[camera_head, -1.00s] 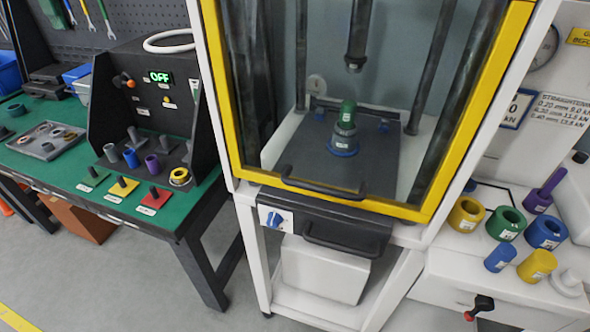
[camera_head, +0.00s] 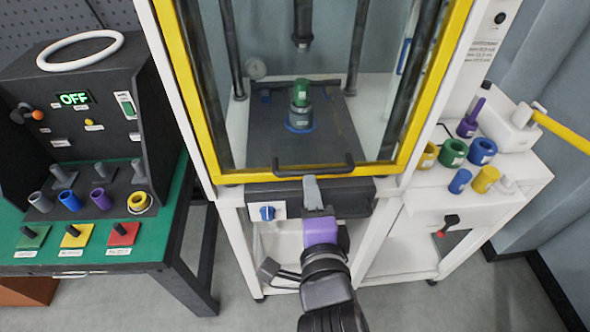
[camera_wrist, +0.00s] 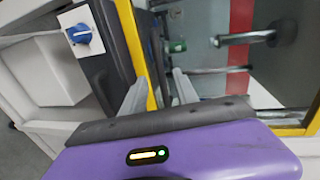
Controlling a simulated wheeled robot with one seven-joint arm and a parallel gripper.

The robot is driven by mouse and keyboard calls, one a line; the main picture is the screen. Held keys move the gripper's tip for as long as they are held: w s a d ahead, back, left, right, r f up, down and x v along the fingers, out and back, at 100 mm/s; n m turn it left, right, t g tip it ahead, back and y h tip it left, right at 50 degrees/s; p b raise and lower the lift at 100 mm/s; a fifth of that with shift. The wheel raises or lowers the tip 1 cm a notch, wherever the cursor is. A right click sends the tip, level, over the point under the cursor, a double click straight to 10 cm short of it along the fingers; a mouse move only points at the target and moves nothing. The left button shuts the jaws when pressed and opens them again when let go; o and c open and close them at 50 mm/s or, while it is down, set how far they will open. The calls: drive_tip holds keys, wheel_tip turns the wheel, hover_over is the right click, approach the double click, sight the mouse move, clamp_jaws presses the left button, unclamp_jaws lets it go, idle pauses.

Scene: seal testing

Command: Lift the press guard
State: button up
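The press guard (camera_head: 230,178) is a clear panel in a yellow frame, and it is down in front of the press. Its dark bar handle (camera_head: 313,170) runs along the bottom edge of the frame. My gripper (camera_head: 311,182) is just below and in front of this handle, with its purple body lower in the picture. In the wrist view my gripper (camera_wrist: 159,80) has its two grey fingers apart, with the yellow edge and dark handle near the gap. I cannot tell whether the fingers touch the handle.
Behind the guard, a green piece (camera_head: 301,92) stands on a blue ring under the press ram (camera_head: 302,30). A blue knob (camera_head: 267,213) is below left. A green table (camera_head: 110,265) stands left; a white side shelf (camera_head: 520,185) with coloured rings stands right.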

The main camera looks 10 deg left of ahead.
sight(306, 170)
drive_tip(key=p+x, duration=0.1)
drive_tip(key=x, duration=0.6)
drive_tip(key=shift+w+a+p, duration=0.15)
drive_tip(key=shift+w+p, duration=0.2)
drive_tip(key=shift+f, duration=0.1)
clamp_jaws()
idle(1.1)
